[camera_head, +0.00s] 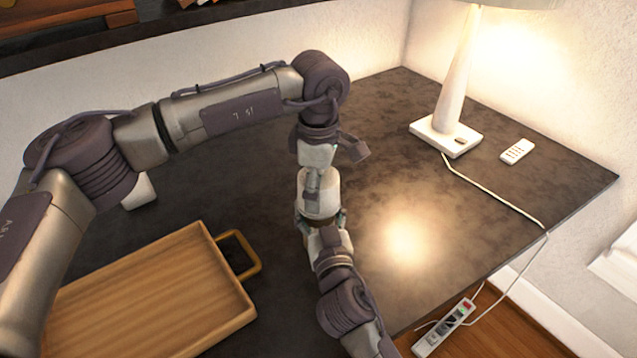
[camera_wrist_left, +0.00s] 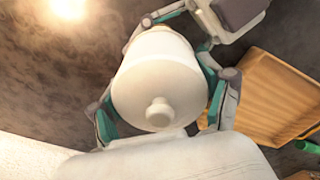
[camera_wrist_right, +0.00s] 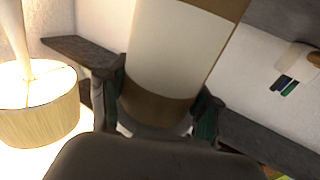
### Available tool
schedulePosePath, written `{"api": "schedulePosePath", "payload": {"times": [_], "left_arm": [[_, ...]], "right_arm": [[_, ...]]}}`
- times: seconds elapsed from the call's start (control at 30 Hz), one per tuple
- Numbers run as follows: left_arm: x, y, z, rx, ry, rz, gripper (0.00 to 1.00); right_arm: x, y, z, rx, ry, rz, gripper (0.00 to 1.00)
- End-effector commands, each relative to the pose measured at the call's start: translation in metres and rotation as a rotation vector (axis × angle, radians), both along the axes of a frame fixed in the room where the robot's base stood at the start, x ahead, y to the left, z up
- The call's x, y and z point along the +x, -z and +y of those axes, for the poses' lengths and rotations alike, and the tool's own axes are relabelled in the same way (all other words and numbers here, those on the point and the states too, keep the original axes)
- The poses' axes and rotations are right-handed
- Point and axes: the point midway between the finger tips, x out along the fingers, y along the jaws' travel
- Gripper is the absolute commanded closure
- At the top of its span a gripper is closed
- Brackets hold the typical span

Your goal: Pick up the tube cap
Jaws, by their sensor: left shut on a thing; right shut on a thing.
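The tube cap (camera_wrist_left: 158,72) is a white rounded piece with a small knob on its end, facing the left wrist camera. My left gripper (camera_wrist_left: 165,95) is shut around it, one finger on each side. In the head view, the white tube (camera_head: 319,199) is upright above the table, between my left gripper (camera_head: 314,182) above and my right gripper (camera_head: 322,226) below. My right gripper (camera_wrist_right: 158,110) is shut on the tube's lower end, which shows as a white cylinder with a brown band (camera_wrist_right: 178,60). I cannot tell whether cap and tube are apart.
A power strip (camera_head: 444,327) is beyond the right edge. The table's middle right is clear.

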Motion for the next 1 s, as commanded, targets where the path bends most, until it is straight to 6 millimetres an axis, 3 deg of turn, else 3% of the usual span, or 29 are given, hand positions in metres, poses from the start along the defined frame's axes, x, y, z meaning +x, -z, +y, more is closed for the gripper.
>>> {"api": "schedulePosePath", "payload": {"times": [0.27, 0.7, 1.0], "left_arm": [[0.001, -0.013, 0.000, -0.001, 0.000, -0.002, 0.40], [0.001, -0.091, 0.000, 0.000, 0.000, -0.001, 0.40], [0.000, -0.101, 0.000, 0.000, 0.000, 0.000, 0.40]], "right_arm": [[0.000, 0.000, 0.000, 0.000, 0.000, 0.000, 0.72], [0.000, 0.000, 0.000, 0.000, 0.000, 0.000, 0.72], [0.000, 0.000, 0.000, 0.000, 0.000, 0.000, 0.72]]}}
